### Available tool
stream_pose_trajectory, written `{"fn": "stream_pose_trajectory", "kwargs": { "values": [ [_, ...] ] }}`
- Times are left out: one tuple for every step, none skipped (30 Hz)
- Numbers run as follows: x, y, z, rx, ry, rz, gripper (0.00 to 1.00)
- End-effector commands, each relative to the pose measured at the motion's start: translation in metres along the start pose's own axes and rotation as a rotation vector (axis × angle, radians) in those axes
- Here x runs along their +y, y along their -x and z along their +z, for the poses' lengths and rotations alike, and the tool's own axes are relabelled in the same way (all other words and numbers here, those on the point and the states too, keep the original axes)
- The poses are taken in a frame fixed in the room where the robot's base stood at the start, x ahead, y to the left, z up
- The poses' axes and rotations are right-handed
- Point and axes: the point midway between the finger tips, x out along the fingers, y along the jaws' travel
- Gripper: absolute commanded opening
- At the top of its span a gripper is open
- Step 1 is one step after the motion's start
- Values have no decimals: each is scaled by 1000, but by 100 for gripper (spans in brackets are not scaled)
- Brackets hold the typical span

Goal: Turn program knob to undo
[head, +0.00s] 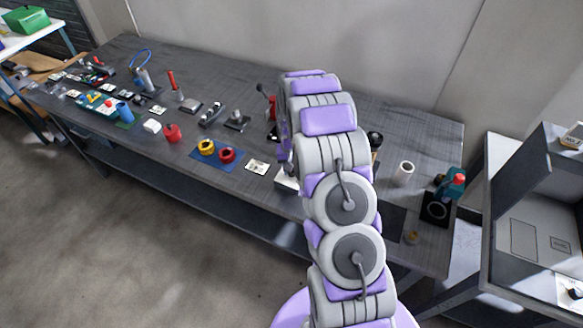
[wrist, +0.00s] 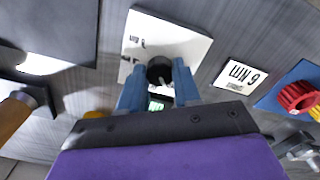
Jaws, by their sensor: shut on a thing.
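The program knob (wrist: 159,70) is a round black knob on a white panel (wrist: 180,37) in the wrist view, with small dark marks on the panel. My gripper (wrist: 158,84) has its two blue fingers on either side of the knob and is shut on it. The lower part of the knob and panel is hidden by the fingers and the gripper body. In the head view my arm hides the gripper and the knob; only a pale corner of the panel (head: 286,180) shows beside the arm.
A printed white card (wrist: 241,77) and a red ring (wrist: 298,96) on a blue mat lie right of the panel in the wrist view. In the head view, a white roll (head: 403,173) and a black box (head: 436,208) stand right of my arm on the grey table (head: 330,80).

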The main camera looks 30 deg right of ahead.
Motion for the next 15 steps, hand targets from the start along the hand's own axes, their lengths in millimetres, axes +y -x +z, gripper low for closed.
{"fn": "stream_pose_trajectory", "kwargs": {
  "values": [
    [-1, 3, -5, 14, 0, -2, 2],
    [-1, 3, -5, 14, 0, -2, 2],
    [-1, 3, -5, 14, 0, -2, 2],
    [-1, 3, -5, 14, 0, -2, 2],
    [-1, 3, -5, 14, 0, -2, 2],
    [-1, 3, -5, 14, -1, -2, 2],
    [-1, 3, -4, 14, -1, -2, 35],
    [-1, 3, -4, 13, -1, -2, 38],
    [-1, 2, -4, 12, -1, -2, 42],
    [-1, 2, -3, 10, -1, -2, 45],
    [-1, 2, -3, 10, -1, -2, 48],
    [0, 2, -2, 9, -1, -2, 51],
    [0, 2, -2, 8, -1, -1, 54],
    [0, 2, -1, 7, -1, -1, 57],
    [0, 2, -1, 7, -1, -1, 58]
  ]
}}
